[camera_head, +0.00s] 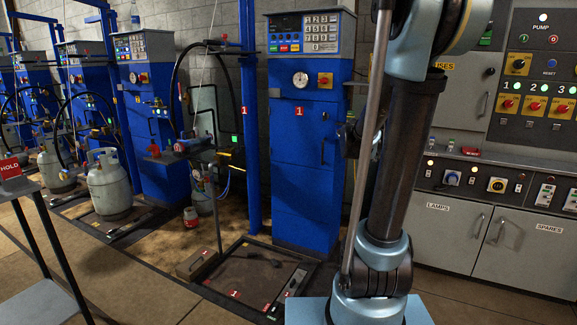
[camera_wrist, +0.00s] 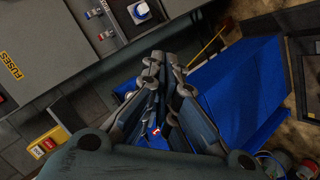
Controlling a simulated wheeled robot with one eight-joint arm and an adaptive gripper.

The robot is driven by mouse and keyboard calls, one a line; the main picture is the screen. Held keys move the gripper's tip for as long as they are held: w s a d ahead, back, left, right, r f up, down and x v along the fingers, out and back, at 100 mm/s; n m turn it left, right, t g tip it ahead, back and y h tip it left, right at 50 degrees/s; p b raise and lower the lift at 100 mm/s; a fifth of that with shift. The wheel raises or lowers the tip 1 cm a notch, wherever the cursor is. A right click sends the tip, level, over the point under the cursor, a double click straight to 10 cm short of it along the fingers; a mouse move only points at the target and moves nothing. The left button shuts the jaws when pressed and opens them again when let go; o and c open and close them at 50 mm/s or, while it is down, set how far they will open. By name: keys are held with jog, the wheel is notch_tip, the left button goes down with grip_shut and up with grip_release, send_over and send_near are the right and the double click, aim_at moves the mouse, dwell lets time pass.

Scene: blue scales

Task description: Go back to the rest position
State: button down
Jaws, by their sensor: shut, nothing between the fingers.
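My gripper (camera_wrist: 163,85) is in the middle of the wrist view, its dark fingers drawn together with nothing between them. It points past the grey control console (camera_wrist: 70,30) at the upper left and the blue scale cabinet (camera_wrist: 240,95) at the right. In the head view my arm stands upright at the right of centre, in front of the console (camera_head: 490,255). The gripper is mostly hidden behind the arm there; only a dark part shows at the arm's left side, near the blue scale cabinet (camera_head: 298,180) marked 1.
A floor scale platform (camera_head: 255,275) lies before the nearest cabinet. Grey gas cylinders (camera_head: 108,185) stand on scales at the left. A dark-legged stand with a red HOLD sign (camera_head: 10,168) is at the left edge. Tiled floor (camera_head: 130,270) is open at the front left.

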jog(key=s+a+f+m+g+y, duration=0.1)
jog(key=s+a+f, duration=0.3)
jog(key=s, duration=0.7)
jog(key=s+a+f+m+g+y, duration=0.1)
jog(key=s+a+f+g+y, duration=0.2)
jog(key=s, duration=0.9)
jog(key=s+a+f+m+g+y, duration=0.1)
jog(key=s+a+f+g+y, duration=0.2)
jog(key=s+a+f, duration=0.3)
jog(key=s+a, duration=0.1)
jog(key=s, duration=0.4)
jog(key=shift+s+f, duration=0.15)
jog(key=shift+f, duration=0.15)
jog(key=shift+w+f, duration=0.2)
jog(key=shift+w, duration=0.25)
